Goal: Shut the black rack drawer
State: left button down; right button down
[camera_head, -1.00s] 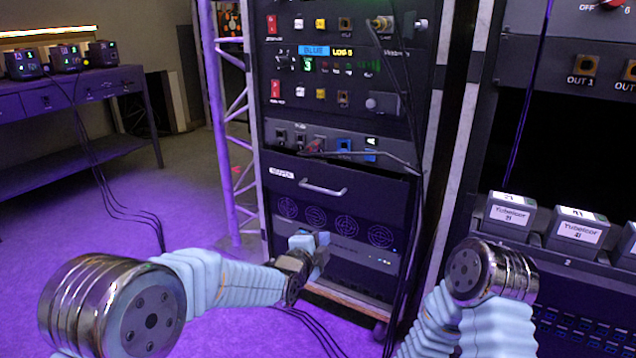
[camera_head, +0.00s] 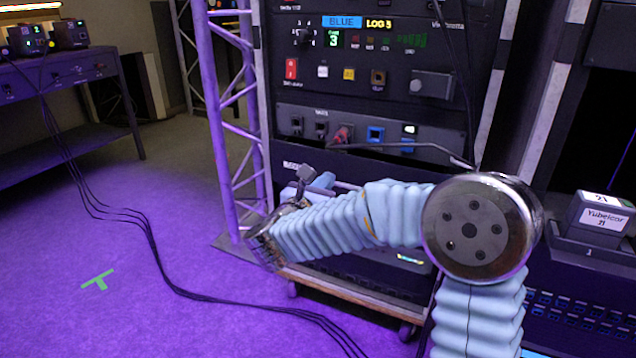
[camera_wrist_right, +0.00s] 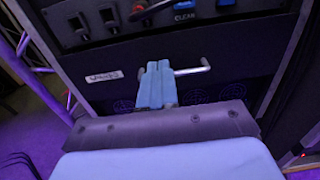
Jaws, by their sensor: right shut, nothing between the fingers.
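The black rack drawer (camera_wrist_right: 215,90) has a dark front with a white label and a silver bar handle (camera_wrist_right: 191,71). A dark strip shows above its front; how far it stands out is hard to tell. In the head view my right arm hides most of the drawer. My right gripper (camera_head: 312,182) is in front of the drawer. In the right wrist view the blue fingers of the right gripper (camera_wrist_right: 157,68) are shut and empty, overlapping the handle's middle. Whether they touch it is unclear. My left gripper is out of view.
The rack's port panel (camera_head: 365,134) is just above the drawer, with a dark cable crossing it. A truss post (camera_head: 212,110) stands at the rack's left. Labelled boxes (camera_head: 600,220) stand at right.

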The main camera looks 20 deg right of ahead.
aim_at(349, 157)
jog(key=p+x, duration=0.1)
jog(key=x, duration=0.9)
jog(key=shift+w+d, duration=0.25)
jog(key=shift+w, duration=0.05)
jog(key=shift+w+d+f+b, duration=0.1)
jog(key=shift+d+f+b, duration=0.1)
jog(key=shift+b, duration=0.25)
jog(key=shift+b+x, duration=0.85)
jog(key=shift+b, duration=0.1)
jog(key=shift+w+d+r, duration=0.15)
